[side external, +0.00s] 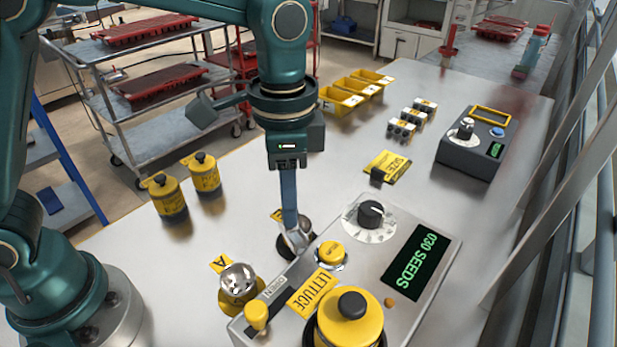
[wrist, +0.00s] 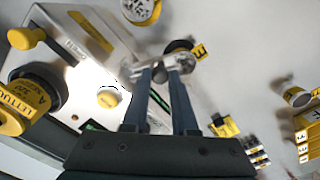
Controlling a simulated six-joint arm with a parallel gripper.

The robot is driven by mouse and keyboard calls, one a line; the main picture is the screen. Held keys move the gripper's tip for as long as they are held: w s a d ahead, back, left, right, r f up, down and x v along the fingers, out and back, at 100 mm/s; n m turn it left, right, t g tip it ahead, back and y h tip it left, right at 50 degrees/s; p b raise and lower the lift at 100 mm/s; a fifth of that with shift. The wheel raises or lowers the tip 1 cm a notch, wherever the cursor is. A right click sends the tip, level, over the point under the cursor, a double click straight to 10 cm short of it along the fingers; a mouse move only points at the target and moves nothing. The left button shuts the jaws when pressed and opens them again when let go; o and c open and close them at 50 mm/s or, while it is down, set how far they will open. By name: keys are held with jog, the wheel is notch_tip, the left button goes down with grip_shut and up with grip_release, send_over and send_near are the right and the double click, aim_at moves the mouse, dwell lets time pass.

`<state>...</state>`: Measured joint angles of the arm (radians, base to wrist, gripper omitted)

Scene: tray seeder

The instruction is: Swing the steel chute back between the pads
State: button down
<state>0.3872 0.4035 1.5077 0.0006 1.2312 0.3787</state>
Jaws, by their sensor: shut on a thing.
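The steel chute (side external: 299,240) is a small shiny metal piece at the near-left edge of the seeder (side external: 409,227). My gripper (side external: 291,222) points down with its fingers shut on the chute. In the wrist view my gripper's fingertips (wrist: 160,68) close around a metal part of the chute (wrist: 159,75). A dark round pad (wrist: 179,46) with a yellow E label (wrist: 201,52) lies just beyond the fingertips. The pad with the A label (side external: 221,264) carries a shiny perforated steel cup (side external: 238,279). My fingers partly hide the chute and the E pad in the side view.
The seeder carries a dial (side external: 370,214), a yellow button (side external: 331,252), a yellow knob (side external: 257,315), a lettuce canister (side external: 350,323) and a display (side external: 408,270) reading 030 SEEDS. Two yellow canisters (side external: 166,196) stand left. A control box (side external: 471,145) stands right. The bench between is mostly clear.

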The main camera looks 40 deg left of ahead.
jog(key=shift+s+a+n, duration=0.1)
jog(key=shift+s+n, duration=0.25)
jog(key=shift+n, duration=0.6)
jog(key=shift+s+a+n, duration=0.1)
jog(key=shift+s+n, duration=0.3)
jog(key=shift+n, duration=0.5)
jog(key=shift+s+a+n, duration=0.1)
jog(key=shift+s+n, duration=0.25)
jog(key=shift+n, duration=0.6)
jog(key=c, duration=0.7)
grip_release()
notch_tip(320, 180, up, 5)
jog(key=shift+r, duration=0.1)
